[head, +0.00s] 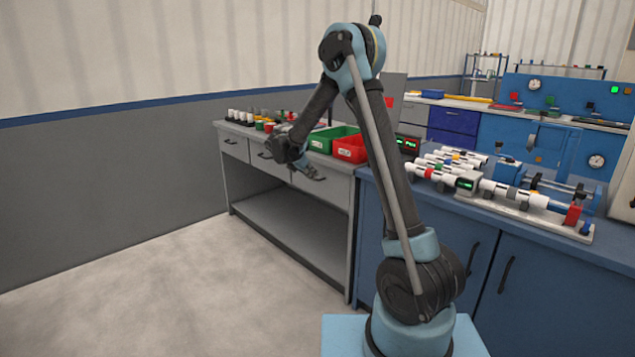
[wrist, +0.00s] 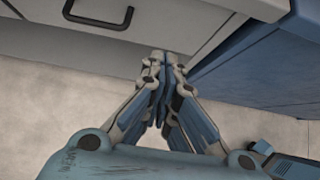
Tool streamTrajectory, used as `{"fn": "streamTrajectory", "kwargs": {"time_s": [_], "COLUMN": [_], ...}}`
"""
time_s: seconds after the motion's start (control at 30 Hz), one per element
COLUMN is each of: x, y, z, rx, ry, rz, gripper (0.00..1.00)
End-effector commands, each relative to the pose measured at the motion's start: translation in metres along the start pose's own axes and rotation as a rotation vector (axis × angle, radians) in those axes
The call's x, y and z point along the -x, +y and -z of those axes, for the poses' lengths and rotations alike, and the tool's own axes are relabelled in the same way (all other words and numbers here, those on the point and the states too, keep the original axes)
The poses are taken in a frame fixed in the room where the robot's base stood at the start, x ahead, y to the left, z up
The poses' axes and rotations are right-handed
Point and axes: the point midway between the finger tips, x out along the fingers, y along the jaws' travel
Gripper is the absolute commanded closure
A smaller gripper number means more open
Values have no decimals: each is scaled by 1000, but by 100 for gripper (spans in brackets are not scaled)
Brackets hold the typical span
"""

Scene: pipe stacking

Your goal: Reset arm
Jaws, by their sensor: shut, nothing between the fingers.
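My arm rises from the blue base in the head view, bends at a high elbow and reaches down to the left. My gripper (head: 314,174) hangs in front of the drawers of the grey workbench (head: 292,256). In the wrist view my gripper (wrist: 163,62) has its fingertips together, with nothing between them. Below it in that view are the pale floor and a drawer front with a dark handle (wrist: 98,14).
A green bin (head: 322,142) and a red bin (head: 350,150) stand on the grey workbench. Several pipes lie on a rack (head: 530,218) on the blue cabinet (head: 520,290) at the right. The floor (head: 170,290) at the left is clear.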

Motion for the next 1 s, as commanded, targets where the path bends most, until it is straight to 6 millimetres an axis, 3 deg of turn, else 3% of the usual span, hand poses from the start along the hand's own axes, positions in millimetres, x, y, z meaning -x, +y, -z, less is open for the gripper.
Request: {"fn": "streamTrajectory", "kwargs": {"time_s": [0.17, 0.27, 0.6, 1.0], "x": [9, 13, 36, 66], "y": [-5, -20, -117, -239], "z": [-3, -12, -52, -65], "rx": [-16, -64, -394, -810], "ry": [5, 21, 122, 231], "rz": [2, 9, 59, 147], "gripper": [100, 100, 100, 100]}}
